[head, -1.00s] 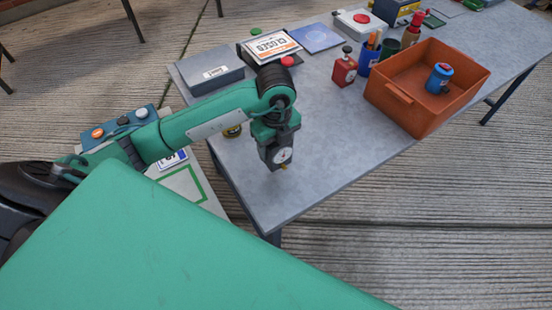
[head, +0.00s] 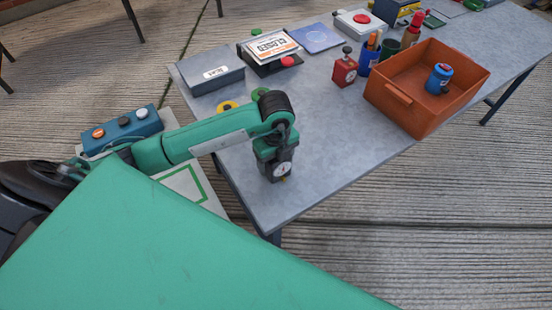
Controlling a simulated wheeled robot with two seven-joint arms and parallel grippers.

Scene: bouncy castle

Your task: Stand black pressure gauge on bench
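The black pressure gauge (head: 282,170) with a round white dial hangs upright below my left gripper (head: 275,154), over the near left part of the grey bench (head: 325,150). My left gripper is shut on it, and the fingers partly hide its upper body. A small brass-coloured tip shows at its bottom. I cannot tell whether this tip touches the bench top. My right gripper is not in view.
A red gauge (head: 345,71) stands farther back, left of an orange bin (head: 415,100) holding a blue canister (head: 439,79). A grey box (head: 210,72) and a CLOSED sign (head: 270,48) lie behind. The bench around the black gauge is clear.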

